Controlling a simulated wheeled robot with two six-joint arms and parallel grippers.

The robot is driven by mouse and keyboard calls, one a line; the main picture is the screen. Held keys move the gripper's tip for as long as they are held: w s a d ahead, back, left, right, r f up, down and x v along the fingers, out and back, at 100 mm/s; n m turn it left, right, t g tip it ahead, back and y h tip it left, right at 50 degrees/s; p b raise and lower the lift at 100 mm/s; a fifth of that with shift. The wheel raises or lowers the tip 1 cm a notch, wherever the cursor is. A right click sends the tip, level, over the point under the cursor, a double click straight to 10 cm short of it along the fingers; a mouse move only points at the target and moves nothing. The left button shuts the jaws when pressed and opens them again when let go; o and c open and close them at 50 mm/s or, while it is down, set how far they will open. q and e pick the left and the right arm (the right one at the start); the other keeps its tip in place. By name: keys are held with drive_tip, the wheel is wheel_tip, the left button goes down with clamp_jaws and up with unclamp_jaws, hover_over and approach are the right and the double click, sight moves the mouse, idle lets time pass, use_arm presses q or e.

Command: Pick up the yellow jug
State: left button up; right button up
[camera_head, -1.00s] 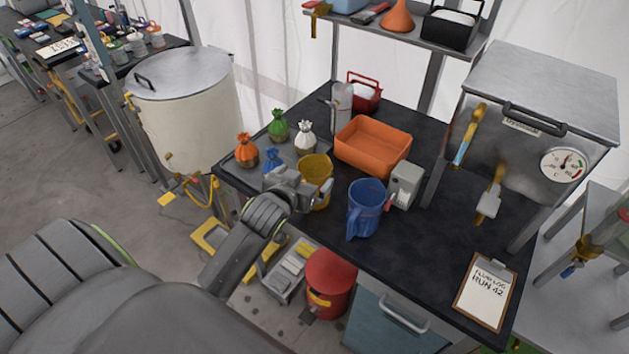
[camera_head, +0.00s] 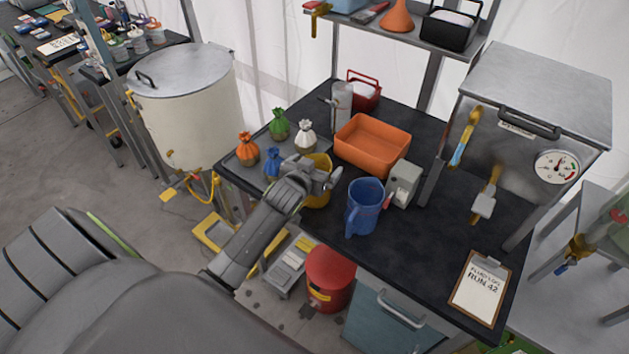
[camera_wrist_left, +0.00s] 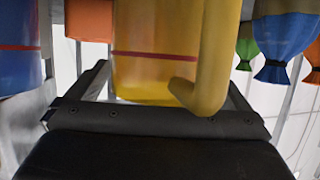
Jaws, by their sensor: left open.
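The yellow jug (camera_head: 318,193) stands on the dark tabletop, partly hidden by my left gripper in the head view. My left gripper (camera_head: 318,178) is open at the jug's near side. In the left wrist view the yellow jug (camera_wrist_left: 155,60), with a red line around it and a thick handle toward me, lies between the two spread fingers (camera_wrist_left: 160,90). I cannot tell whether the fingers touch it. My right gripper is not in view.
A blue jug (camera_head: 365,207) stands just right. An orange bin (camera_head: 372,145) is behind. Several tied bags, including a blue one (camera_head: 271,164), sit left. A grey box (camera_head: 403,183) and clipboard (camera_head: 478,289) are to the right.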

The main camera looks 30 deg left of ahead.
use_arm(q)
drive_tip(key=c, duration=1.3)
drive_tip(key=shift+o, duration=0.2)
